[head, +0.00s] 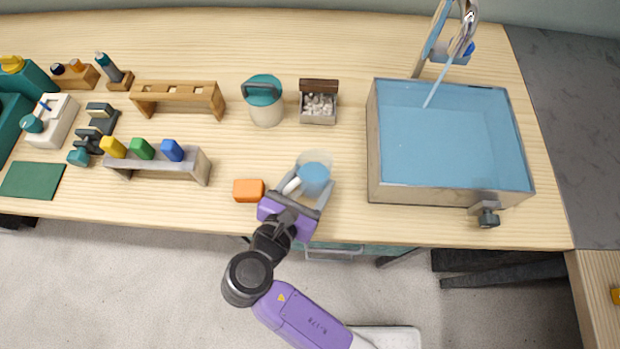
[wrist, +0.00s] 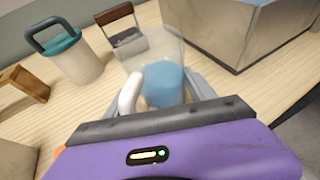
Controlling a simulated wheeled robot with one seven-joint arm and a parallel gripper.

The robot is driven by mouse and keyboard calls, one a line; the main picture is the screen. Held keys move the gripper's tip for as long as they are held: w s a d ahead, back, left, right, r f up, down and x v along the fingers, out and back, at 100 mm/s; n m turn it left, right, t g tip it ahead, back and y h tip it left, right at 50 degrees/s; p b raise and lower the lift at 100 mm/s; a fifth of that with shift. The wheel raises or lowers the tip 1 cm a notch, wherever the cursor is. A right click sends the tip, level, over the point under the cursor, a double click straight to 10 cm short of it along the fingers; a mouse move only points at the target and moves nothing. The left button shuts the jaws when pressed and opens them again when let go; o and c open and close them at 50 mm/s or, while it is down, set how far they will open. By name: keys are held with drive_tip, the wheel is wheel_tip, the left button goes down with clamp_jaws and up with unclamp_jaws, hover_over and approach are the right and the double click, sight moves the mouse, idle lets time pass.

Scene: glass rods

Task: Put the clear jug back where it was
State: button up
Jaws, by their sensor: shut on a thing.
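The clear jug (head: 315,172) holds blue liquid and has a white handle. It stands upright near the front edge of the table, left of the sink, and it also shows in the wrist view (wrist: 163,78). My gripper (head: 311,193) is shut on the jug, with its fingers on either side of the body. The handle points back toward my wrist. In the wrist view the lower part of the jug is hidden by my gripper. I cannot tell whether the jug's base touches the table.
A blue-filled sink (head: 372,150) with a running tap stands to the right. An orange block (head: 248,190) lies just left of my gripper. A lidded canister (head: 265,112) and a small box of white pieces (head: 318,117) stand behind. A rack with colored plugs (head: 190,172) is further left.

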drive_tip(key=o, duration=1.6)
drive_tip(key=shift+s+a+r, duration=0.1)
drive_tip(key=shift+s+r, duration=0.05)
drive_tip(key=v, duration=1.1)
drive_tip(key=shift+s+a+r, duration=0.1)
drive_tip(key=shift+s+a, duration=0.05)
drive_tip(key=shift+s, duration=0.15)
